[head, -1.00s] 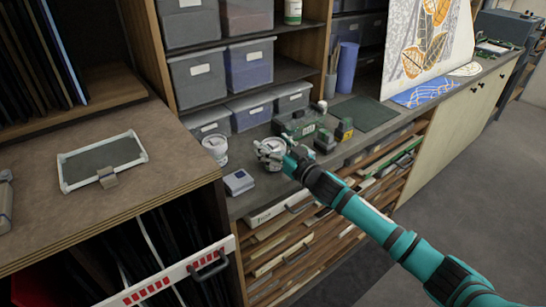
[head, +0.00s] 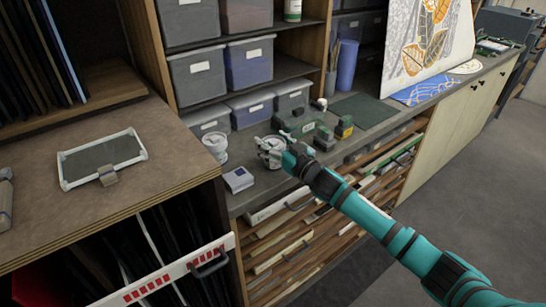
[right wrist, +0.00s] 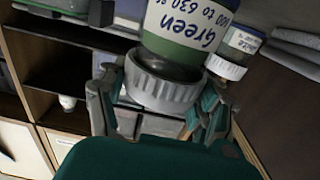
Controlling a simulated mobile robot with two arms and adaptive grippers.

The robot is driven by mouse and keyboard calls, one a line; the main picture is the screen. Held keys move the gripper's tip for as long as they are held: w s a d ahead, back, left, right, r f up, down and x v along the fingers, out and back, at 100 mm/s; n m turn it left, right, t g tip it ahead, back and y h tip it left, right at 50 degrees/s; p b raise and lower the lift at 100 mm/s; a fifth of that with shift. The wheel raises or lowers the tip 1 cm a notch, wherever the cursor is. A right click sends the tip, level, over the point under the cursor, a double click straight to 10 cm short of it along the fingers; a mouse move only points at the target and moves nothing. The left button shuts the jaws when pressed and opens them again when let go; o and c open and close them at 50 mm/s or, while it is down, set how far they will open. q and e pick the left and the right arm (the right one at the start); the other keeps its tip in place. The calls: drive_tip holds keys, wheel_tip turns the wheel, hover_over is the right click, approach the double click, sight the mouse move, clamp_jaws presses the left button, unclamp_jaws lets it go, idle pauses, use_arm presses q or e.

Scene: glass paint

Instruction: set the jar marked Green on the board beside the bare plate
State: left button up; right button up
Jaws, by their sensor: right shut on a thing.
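The fingers partly hide the jar (head: 270,163) there. I cannot tell from the head view whether its base touches the worktop. A grey plate in a white frame (head: 100,158) lies bare on the brown bench at left. A dark green board or mat (head: 362,112) lies flat at the back. My left gripper is not in view.
A second white-lidded jar (head: 215,147) stands left of my gripper; a labelled jar also shows in the right wrist view (right wrist: 238,45). A small pale box (head: 238,180) lies in front. Storage boxes (head: 250,109) line the back.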

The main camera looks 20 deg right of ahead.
drive_tip(key=shift+r, duration=0.45)
drive_tip(key=shift+c, duration=0.2)
drive_tip(key=shift+s+a+r+b, duration=0.1)
drive_tip(key=shift+s+r+b, duration=0.15)
drive_tip(key=shift+r, duration=0.35)
drive_tip(key=shift+s+a+r+b, duration=0.15)
drive_tip(key=shift+r+b, duration=0.15)
drive_tip(key=shift+r, duration=0.3)
drive_tip(key=s+a+r+b, duration=0.1)
drive_tip(key=s+a+b, duration=0.25)
drive_tip(key=s, duration=1.05)
drive_tip(key=s+d+f+m+h, duration=0.1)
drive_tip(key=s+f+m+h, duration=0.1)
drive_tip(key=s+f, duration=0.3)
drive_tip(key=s+d+f+m+t+h, duration=0.1)
drive_tip(key=s+f+h, duration=0.3)
drive_tip(key=s, duration=0.9)
wheel_tip(320, 180, down, 2)
drive_tip(key=shift+s+d+f+m, duration=0.2)
drive_tip(key=shift+s+d+m, duration=0.2)
drive_tip(key=shift+m, duration=0.1)
